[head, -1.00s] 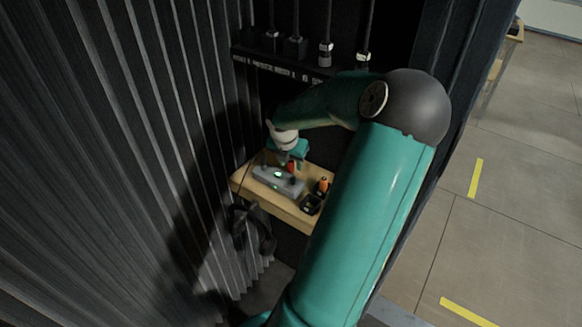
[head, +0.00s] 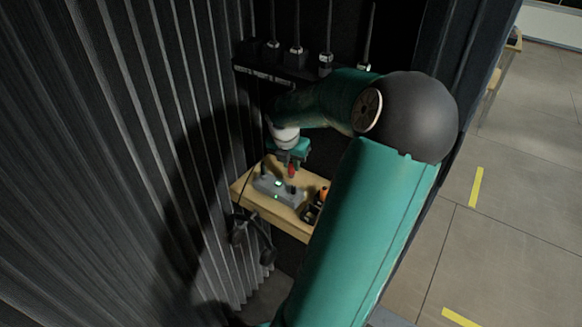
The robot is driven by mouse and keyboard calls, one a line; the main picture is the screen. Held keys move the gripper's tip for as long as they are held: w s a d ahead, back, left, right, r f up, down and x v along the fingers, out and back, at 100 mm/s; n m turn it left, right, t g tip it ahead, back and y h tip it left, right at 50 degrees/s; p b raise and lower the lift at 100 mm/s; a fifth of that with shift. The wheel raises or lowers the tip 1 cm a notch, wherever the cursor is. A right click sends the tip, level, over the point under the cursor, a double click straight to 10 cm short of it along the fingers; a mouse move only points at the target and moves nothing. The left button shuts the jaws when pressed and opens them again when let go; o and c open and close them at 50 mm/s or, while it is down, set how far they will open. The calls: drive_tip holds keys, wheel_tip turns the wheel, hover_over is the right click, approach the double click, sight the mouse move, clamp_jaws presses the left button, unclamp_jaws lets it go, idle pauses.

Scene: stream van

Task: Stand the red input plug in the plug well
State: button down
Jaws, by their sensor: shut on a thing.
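My gripper (head: 291,167) is shut on the red input plug (head: 292,172), which hangs upright below it. The plug is above the back right part of a grey device (head: 272,187) with a lit green spot, and appears clear of it. The device sits on a wooden shelf (head: 257,203). At the shelf's right is a small black holder (head: 310,214), perhaps the plug well; my arm hides part of it. An orange piece (head: 323,192) shows beside or in it; I cannot tell which.
Headphones (head: 264,240) hang at the shelf's front left. A ribbed dark wall (head: 150,180) runs close along the left. A black rail (head: 270,73) with several hanging cables is above and behind the shelf. Open floor (head: 510,200) lies to the right.

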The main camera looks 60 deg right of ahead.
drive_tip(key=s+a+r, duration=0.5)
drive_tip(key=a+r, duration=0.3)
drive_tip(key=a, duration=0.3)
drive_tip(key=shift+s, duration=0.35)
